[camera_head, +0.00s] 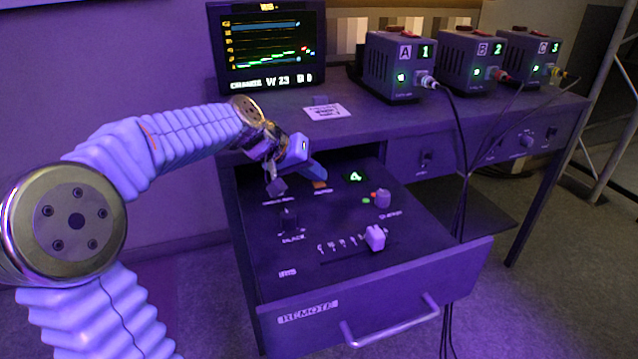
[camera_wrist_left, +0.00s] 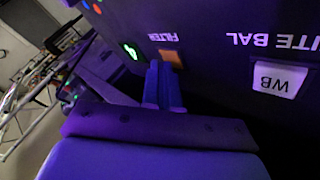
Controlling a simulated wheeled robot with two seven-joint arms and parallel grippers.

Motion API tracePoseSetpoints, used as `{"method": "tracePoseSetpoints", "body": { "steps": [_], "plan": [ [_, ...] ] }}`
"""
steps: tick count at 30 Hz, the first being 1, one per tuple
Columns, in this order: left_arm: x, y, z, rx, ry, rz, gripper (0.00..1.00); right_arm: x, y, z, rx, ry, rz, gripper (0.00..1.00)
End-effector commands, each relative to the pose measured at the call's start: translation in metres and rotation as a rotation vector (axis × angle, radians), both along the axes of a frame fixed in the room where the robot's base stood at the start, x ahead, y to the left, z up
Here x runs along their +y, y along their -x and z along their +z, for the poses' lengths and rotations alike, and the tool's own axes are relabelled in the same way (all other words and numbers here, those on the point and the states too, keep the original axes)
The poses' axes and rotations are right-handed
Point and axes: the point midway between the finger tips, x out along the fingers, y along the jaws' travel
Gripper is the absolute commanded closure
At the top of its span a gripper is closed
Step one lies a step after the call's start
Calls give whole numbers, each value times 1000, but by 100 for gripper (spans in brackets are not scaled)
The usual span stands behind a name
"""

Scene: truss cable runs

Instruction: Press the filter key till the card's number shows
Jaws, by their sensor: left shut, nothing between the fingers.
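The orange filter key (camera_head: 320,184) is on the panel of the open drawer, left of a small display with a green digit (camera_head: 355,177). In the left wrist view the key (camera_wrist_left: 171,58) is under the upside-down word FILTER, beside the lit digit (camera_wrist_left: 130,50). I cannot read the digit surely. My left gripper (camera_head: 318,172) is shut and empty, its blue fingertips (camera_wrist_left: 162,68) right at the key's edge; I cannot tell whether they touch it. The white card (camera_head: 327,112) lies on the desk top, its print too small to read. My right gripper is out of view.
The drawer (camera_head: 300,309) stands pulled out, with a white slider knob (camera_head: 375,238) and a round knob (camera_head: 382,198). A white WB key (camera_wrist_left: 278,80) is near the filter key. A monitor (camera_head: 265,45) and three cabled boxes (camera_head: 400,66) stand on the desk.

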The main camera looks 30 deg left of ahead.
Motion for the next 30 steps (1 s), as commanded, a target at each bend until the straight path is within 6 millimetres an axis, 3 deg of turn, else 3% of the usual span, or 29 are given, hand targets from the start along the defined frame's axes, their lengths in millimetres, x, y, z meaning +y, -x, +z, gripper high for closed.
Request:
{"method": "tracePoseSetpoints", "body": {
  "steps": [30],
  "plan": [
    [0, 0, 19, 1, 0, -1, 100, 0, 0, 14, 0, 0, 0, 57]
  ]
}}
